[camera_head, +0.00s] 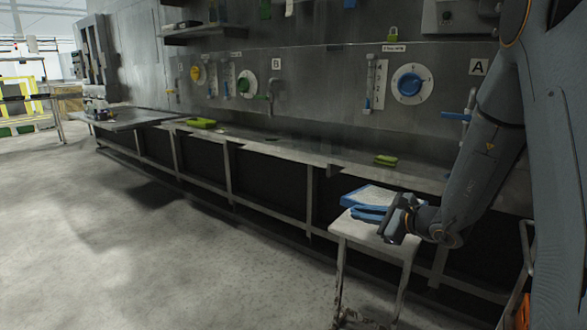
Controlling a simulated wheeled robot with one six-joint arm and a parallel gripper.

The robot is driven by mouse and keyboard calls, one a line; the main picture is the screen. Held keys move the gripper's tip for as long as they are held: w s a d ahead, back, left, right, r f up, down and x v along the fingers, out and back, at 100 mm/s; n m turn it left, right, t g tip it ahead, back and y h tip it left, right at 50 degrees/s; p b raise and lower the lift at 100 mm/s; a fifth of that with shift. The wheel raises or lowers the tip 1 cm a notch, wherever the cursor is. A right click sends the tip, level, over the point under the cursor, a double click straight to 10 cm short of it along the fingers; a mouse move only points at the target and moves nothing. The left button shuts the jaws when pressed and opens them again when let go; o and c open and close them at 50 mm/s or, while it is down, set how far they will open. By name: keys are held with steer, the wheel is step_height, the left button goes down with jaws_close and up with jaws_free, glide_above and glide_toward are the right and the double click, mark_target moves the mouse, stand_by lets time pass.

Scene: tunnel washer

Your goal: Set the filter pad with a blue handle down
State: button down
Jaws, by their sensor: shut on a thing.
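The filter pad (372,195) is flat and pale with blue edges. Its blue handle (368,213) is on the near side. My gripper (392,217) is shut on the handle from the right; its fingers hide part of it. The pad is level at the top of a small pale stand (365,232). I cannot tell whether it rests on the stand or hangs just above it.
Behind the stand a long metal ledge (290,153) runs along the washer wall, with a green-handled item (386,160) and another green item (200,122) on it. A blue dial (409,84) is on the wall. The floor at left is clear.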

steer(key=s+f+h, duration=0.1)
steer(key=s+f, duration=0.6)
steer(key=f, duration=0.3)
steer(key=s+f+m+t, duration=0.1)
steer(key=s+f, duration=0.6)
steer(key=f, duration=0.2)
steer(key=shift+s+f+m+h, duration=0.3)
steer(key=shift+s+f+h, duration=0.05)
steer(key=shift+s+h, duration=0.05)
steer(key=shift+d, duration=0.15)
